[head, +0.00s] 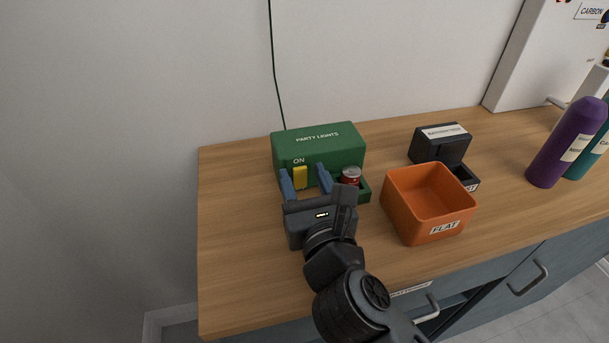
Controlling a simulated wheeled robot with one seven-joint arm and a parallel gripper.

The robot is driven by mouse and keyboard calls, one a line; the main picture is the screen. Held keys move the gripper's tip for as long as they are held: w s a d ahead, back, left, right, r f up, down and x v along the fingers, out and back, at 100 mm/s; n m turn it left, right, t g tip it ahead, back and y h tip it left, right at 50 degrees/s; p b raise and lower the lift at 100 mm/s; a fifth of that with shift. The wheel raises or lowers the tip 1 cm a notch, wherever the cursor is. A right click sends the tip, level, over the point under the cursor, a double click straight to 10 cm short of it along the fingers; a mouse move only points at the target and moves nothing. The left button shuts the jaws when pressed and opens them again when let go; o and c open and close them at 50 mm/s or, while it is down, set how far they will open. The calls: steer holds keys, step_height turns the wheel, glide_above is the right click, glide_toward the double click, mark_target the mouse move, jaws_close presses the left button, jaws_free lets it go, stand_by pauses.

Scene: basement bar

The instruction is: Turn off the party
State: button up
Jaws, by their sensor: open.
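A green box (341,151) labelled PARTY LIGHTS stands at the back left of the wooden counter, against the wall. A yellow switch (300,177) is on its front at the left, under the word ON. A dark cord (273,65) runs up the wall behind it. My gripper (305,169) is in front of the box with its two blue fingers apart, one on each side of the switch in the picture. I cannot tell whether the fingers touch it. A red can (350,177) sits in a green holder at the box's front right, partly hidden by my gripper.
An orange bin (412,218) labelled FLAT stands to the right of my gripper. Behind it is a black box (436,149) with a small tray. Purple (564,146) and teal (592,150) bottles stand far right. The counter (232,230) is clear at left.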

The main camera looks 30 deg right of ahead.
jaws_close()
steer(key=shift+f+t+b, duration=0.25)
steer(key=shift+t+b, duration=0.05)
steer(key=shift+b, duration=0.9)
steer(key=shift+r, duration=0.15)
jaws_free()
